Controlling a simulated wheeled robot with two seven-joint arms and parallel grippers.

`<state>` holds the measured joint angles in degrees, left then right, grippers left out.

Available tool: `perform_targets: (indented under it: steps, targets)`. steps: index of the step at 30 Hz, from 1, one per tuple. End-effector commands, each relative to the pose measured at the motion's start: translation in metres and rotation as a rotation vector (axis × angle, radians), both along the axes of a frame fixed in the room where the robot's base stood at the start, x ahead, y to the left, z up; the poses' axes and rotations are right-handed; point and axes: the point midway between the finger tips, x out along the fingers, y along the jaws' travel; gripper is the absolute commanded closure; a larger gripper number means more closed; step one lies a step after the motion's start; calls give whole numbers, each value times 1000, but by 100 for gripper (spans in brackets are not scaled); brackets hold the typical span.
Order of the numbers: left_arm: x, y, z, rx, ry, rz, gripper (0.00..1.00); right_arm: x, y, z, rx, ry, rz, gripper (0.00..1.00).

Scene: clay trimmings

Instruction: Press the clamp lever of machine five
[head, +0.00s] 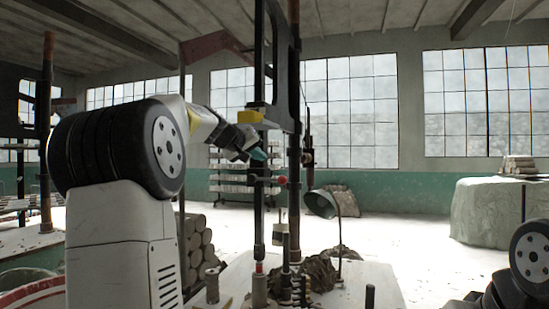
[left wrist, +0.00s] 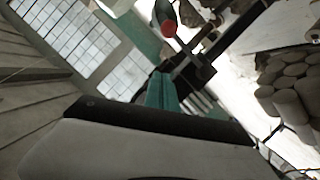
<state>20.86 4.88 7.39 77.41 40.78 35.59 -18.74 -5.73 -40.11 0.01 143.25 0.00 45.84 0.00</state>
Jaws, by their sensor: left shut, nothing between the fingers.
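A tall black machine (head: 285,60) with upright posts stands on a pale table in the middle of the head view. I cannot read a number on it. A short lever with a red knob (head: 282,180) sticks out from its post; a red-ended handle (left wrist: 168,28) shows at the top of the left wrist view. My left gripper (head: 257,154) has teal fingers, is shut and empty, and appears close above the red knob in the head view. In the left wrist view its fingers (left wrist: 161,92) are together and apart from the red end. My right gripper is out of view.
A green lamp (head: 321,203) and a dark crumpled heap (head: 318,272) are right of the machine's posts. Stacked clay-coloured cylinders (head: 196,248) lie behind to the left. A covered block (head: 495,210) stands far right. Open floor lies between.

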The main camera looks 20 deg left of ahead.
Motion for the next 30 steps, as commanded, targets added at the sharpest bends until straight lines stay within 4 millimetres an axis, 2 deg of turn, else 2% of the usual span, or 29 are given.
perform_targets:
  steps: [3, 10, 20, 30]
  targets:
    - [25, -6, -9, -1, 2, -2, 100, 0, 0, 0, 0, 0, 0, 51]
    - [63, -16, -21, 1, 1, -2, 100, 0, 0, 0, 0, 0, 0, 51]
    - [55, -34, -50, 0, 1, 0, 100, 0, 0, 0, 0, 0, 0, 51]
    - [55, -35, -53, 0, 0, 0, 100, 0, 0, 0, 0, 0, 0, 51]
